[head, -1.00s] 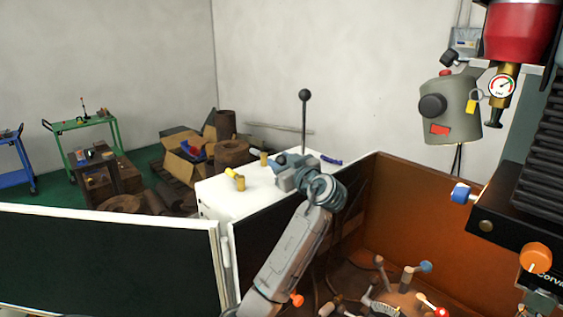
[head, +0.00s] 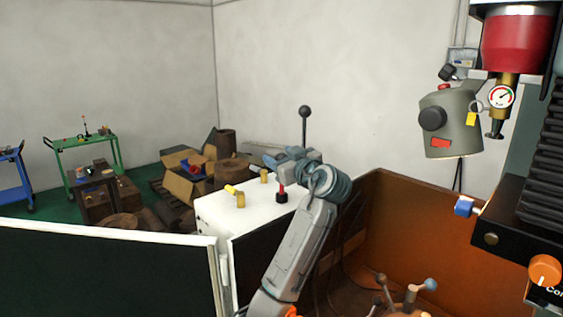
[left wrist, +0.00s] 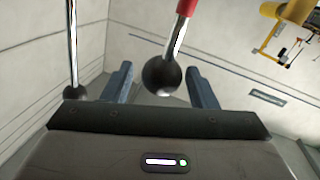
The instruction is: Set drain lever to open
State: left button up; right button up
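My left gripper (head: 275,160) is above the white cabinet (head: 215,215). A lever with a red sleeve (head: 281,188) and black base stands on the cabinet under it; its top is hidden in the head view. In the left wrist view, that lever's black ball (left wrist: 162,76) appears between the two open fingers of my left gripper (left wrist: 160,88), with no visible contact. A second lever, a metal rod with a black ball (head: 304,112), rises behind the gripper; its ball (left wrist: 75,92) shows left of the fingers. No label tells which is the drain lever. My right gripper is out of view.
Brass valves with yellow handles (head: 240,198) stand on the cabinet to the left. A brown-walled enclosure (head: 420,220) with several knobbed handles (head: 410,290) is at the right. A machine head with a gauge (head: 502,97) hangs at the upper right.

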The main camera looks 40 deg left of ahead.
pick_arm(q)
jog(key=shift+d+f, duration=0.1)
jog(key=shift+f, duration=0.05)
jog(key=shift+d+f+b, duration=0.2)
jog(key=shift+d+b, duration=0.15)
jog(key=shift+d, duration=0.05)
jog(key=b+v, duration=0.4)
jog(key=v, duration=0.6)
jog(key=shift+r, duration=0.3)
jog(key=shift+s, duration=0.1)
